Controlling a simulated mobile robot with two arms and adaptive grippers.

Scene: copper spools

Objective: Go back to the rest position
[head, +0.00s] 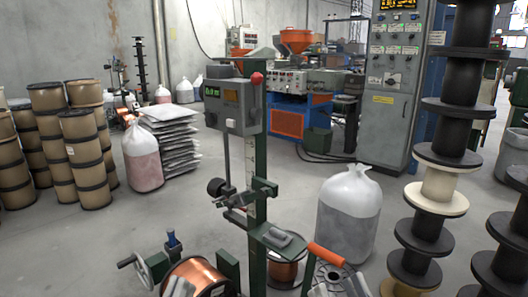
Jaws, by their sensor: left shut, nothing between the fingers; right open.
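My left gripper (179,288) shows only as grey fingertips at the bottom edge, in front of the copper spool (205,275). It looks shut and empty. My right gripper (339,288) shows at the bottom edge, right of the middle. Its fingers are apart, with nothing seen held between them, and an empty dark spool flange (327,268) is close behind. The rest of both arms is below the picture.
A green winding stand (257,185) with a grey control box (233,105) rises in the middle. An orange handle (326,254) sticks out at its right. Filled bags (348,215) stand behind. Open floor (120,235) lies at left.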

